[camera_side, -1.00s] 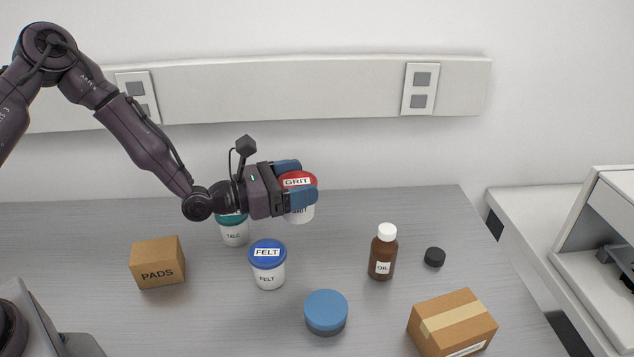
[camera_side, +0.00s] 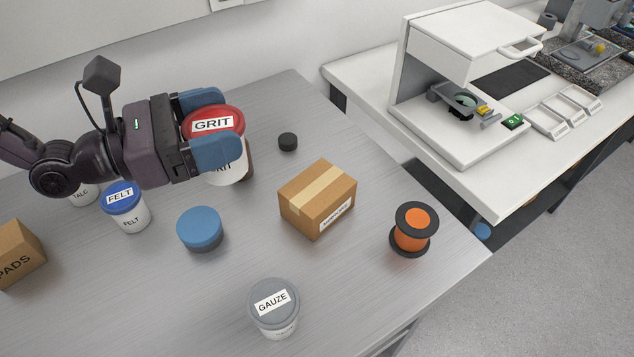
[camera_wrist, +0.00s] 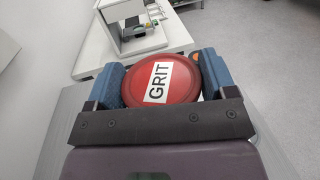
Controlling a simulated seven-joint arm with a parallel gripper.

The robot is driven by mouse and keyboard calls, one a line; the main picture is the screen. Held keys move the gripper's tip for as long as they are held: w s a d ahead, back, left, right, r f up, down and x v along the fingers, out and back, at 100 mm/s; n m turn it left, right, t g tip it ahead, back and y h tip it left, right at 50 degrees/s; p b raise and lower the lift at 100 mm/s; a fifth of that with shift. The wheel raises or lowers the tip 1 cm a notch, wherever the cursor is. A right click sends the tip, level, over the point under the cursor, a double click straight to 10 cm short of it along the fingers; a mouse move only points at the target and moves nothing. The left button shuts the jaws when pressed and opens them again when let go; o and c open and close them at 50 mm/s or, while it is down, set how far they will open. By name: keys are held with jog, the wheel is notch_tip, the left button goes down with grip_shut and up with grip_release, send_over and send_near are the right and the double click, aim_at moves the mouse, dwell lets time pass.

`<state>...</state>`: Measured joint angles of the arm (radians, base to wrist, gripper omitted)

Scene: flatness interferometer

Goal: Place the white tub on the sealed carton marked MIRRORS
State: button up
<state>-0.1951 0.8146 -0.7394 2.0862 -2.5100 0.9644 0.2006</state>
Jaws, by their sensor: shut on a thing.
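My gripper (camera_side: 208,122) is shut on a white tub (camera_side: 226,170) with a red lid marked GRIT, one blue finger on each side. The tub is upright and held above the table. In the wrist view my gripper (camera_wrist: 160,85) frames the red lid (camera_wrist: 160,78). A sealed brown carton (camera_side: 318,200) with pale tape along its top sits on the table to the right of the tub in the side view. It has a white label on its side, too small to read. Its top is bare.
A blue round tub (camera_side: 200,229), a FELT tub (camera_side: 126,207), a GAUZE tub (camera_side: 274,310) and an orange spool (camera_side: 411,229) stand around the carton. A black cap (camera_side: 288,142) lies behind it. A brown bottle (camera_side: 250,160) is mostly hidden behind the held tub.

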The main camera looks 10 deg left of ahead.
jog(key=shift+s+d, duration=0.1)
jog(key=shift+d, duration=0.95)
jog(key=shift+w+d+f, duration=1.25)
jog(key=shift+w+f, duration=0.55)
jog(key=shift+f, duration=0.3)
jog(key=shift+w+d+f, duration=1.3)
jog(key=shift+w+f, duration=0.45)
jog(key=shift+f, duration=0.4)
jog(key=shift+w+d+f, duration=1.25)
jog(key=shift+w+f, duration=0.55)
jog(key=shift+f, duration=0.3)
jog(key=shift+f, duration=0.1)
jog(key=o, duration=1)
jog(key=shift+f, duration=0.1)
